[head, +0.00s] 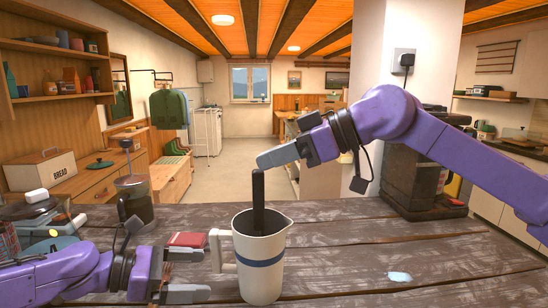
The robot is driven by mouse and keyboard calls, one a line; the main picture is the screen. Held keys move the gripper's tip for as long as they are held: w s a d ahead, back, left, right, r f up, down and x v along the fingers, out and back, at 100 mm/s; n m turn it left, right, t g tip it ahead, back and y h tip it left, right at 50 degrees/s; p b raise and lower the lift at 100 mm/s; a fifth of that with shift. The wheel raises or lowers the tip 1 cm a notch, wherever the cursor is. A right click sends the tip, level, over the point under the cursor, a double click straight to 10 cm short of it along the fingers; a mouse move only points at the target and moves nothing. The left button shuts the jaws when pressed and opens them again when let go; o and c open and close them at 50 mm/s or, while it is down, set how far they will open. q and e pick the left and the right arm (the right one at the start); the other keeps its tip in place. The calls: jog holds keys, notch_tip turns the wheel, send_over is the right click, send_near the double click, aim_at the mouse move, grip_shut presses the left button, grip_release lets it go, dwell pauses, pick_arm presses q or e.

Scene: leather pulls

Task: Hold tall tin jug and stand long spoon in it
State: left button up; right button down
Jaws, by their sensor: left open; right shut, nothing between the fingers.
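The tall tin jug (260,268), cream with a blue band, stands upright on the near table. Its handle (217,250) points left. A long dark spoon (258,196) stands almost upright in the jug; its lower end is hidden inside. My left gripper (205,276) is open at the left of the jug, near the handle, with nothing seen between its fingers. My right gripper (264,159) is shut and empty, its tip just above the spoon's top end. I cannot tell whether it touches the spoon.
A red item (187,240) lies behind my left gripper. A dark coffee machine (412,180) stands back right. A pale blue scrap (399,277) lies on otherwise clear table at right.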

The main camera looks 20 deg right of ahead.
aim_at(243, 276)
pick_arm(q)
jog(key=shift+s+d+f, duration=0.25)
jog(key=shift+s, duration=0.1)
jog(key=shift+d+f, duration=0.15)
jog(key=shift+d, duration=0.25)
jog(key=x, duration=0.9)
jog(key=c, duration=1.7)
jog(key=o, duration=0.9)
